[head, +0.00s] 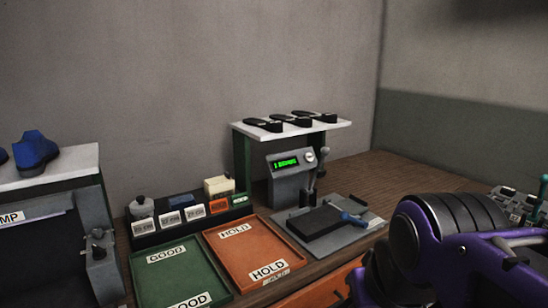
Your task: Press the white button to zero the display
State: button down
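A grey console (288,185) stands under a white shelf at the middle of the bench. Its small display (286,163) shows green characters too small to read. A round white button (309,157) sits just right of the display, partly beside a dark lever. A purple and black arm part, which looks like mine, fills the lower right. My gripper's fingers do not show, so I cannot see their place relative to the button.
An upright lever (319,172) stands close in front of the console's right side. A grey plate with a dark block (322,230) and blue-handled tool (354,219) lies before it. Green (150,262) and orange (213,238) trays lie left. The shelf (325,130) overhangs the console.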

aim_at(309, 156)
jog(key=i+l+u, duration=0.1)
jog(key=u, duration=0.65)
jog(key=l+u, duration=0.3)
jog(key=i+l+u, duration=0.1)
jog(key=l+u, duration=0.15)
jog(key=l, duration=0.25)
jog(key=l+u, duration=0.2)
jog(key=l, duration=1.1)
jog(key=k+l, duration=0.25)
jog(key=j+z, duration=0.25)
